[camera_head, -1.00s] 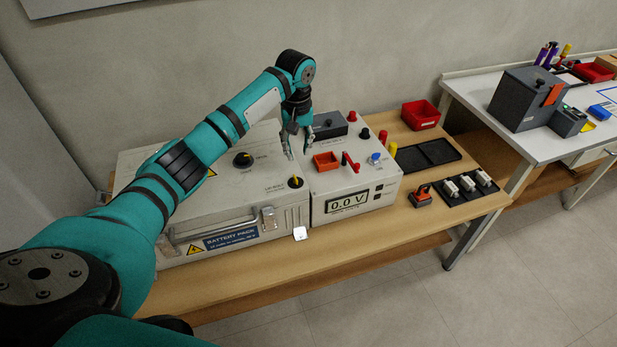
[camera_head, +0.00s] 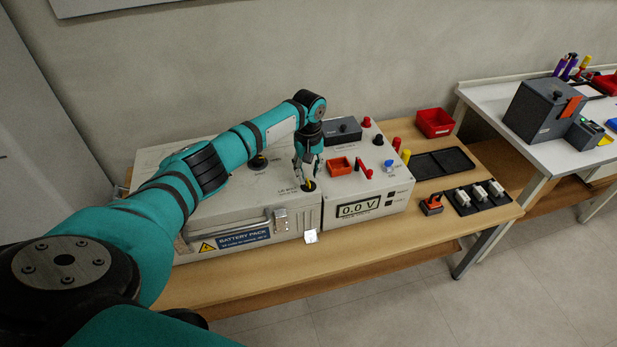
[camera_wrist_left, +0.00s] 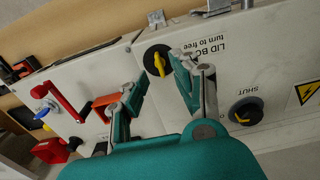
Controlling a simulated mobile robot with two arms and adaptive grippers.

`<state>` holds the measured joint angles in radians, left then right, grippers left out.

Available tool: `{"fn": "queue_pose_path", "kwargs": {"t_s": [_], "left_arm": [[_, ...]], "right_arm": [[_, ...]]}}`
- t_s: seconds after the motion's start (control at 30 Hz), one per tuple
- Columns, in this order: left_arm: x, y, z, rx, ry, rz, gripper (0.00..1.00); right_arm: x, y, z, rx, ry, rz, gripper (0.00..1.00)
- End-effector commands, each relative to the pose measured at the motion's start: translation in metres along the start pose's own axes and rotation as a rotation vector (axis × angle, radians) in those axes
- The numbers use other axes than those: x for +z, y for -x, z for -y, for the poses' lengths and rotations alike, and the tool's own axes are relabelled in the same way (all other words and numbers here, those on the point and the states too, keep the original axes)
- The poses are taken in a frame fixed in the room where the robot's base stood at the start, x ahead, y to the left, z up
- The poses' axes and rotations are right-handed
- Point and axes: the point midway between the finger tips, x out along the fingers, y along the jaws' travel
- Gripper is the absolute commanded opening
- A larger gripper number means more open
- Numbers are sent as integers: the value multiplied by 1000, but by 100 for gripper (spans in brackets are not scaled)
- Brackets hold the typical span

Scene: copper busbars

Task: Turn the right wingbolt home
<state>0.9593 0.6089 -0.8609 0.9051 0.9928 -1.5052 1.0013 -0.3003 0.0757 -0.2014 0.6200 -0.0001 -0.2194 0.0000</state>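The lid bolt, a black round knob with a yellow wing (camera_head: 308,186), sits at the front right corner of the battery pack's lid (camera_head: 215,205). In the left wrist view the same knob (camera_wrist_left: 157,61) lies beside the label "LID BOLT turn to free". My left gripper (camera_head: 305,182) points down right over it. In the left wrist view its two fingers (camera_wrist_left: 156,79) are spread and empty, with the yellow wing just past the gap between their tips. I cannot tell whether they touch it. My right gripper is not in view.
A second black knob (camera_wrist_left: 245,111) marked "SHUT" is on the same lid. The meter box (camera_head: 362,207), reading 0.0 V, adjoins on the right, with an orange tray (camera_head: 340,165) and red handle (camera_head: 365,170) standing up close to the gripper.

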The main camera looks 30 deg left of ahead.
Motion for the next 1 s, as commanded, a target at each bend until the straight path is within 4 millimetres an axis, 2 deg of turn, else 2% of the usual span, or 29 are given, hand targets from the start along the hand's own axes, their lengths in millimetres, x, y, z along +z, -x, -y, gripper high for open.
{"fn": "queue_pose_path", "kwargs": {"t_s": [0.1,0.2,0.57,0.8,1.0], "left_arm": [[0,-17,0,-1,1,1,29],[0,-25,0,-1,0,0,29],[0,-31,0,0,0,-1,29],[0,-31,0,0,0,-1,0],[0,-30,0,0,0,-1,0]], "right_arm": [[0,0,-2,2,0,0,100],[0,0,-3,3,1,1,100],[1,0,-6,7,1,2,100],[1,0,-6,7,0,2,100],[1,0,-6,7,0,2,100]]}}
